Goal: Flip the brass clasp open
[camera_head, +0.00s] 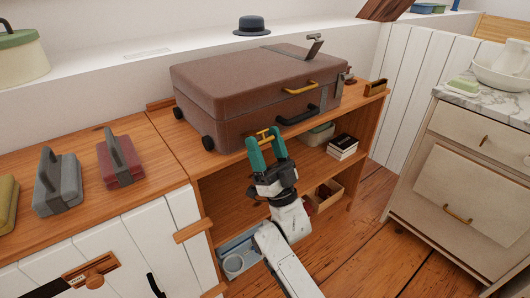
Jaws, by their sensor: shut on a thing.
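A brown suitcase (225,88) lies flat on the wooden shelf top, its lid down. A brass clasp (266,132) sits low on its front side, left of the black handle (297,115). My gripper (264,137) has green fingers and reaches up from below, with the clasp between its fingertips. It is shut on the clasp, and the fingers partly hide it. A second brass piece (300,88), shaped like a handle, is higher on the front near the lid's edge.
A grey strap with a raised end (315,47) crosses the lid. A dark hat (251,26) sits on the ledge behind. Grey (57,185) and red (120,165) cases stand on the left cabinet. The open shelf below holds books (342,147). Wooden floor is clear at right.

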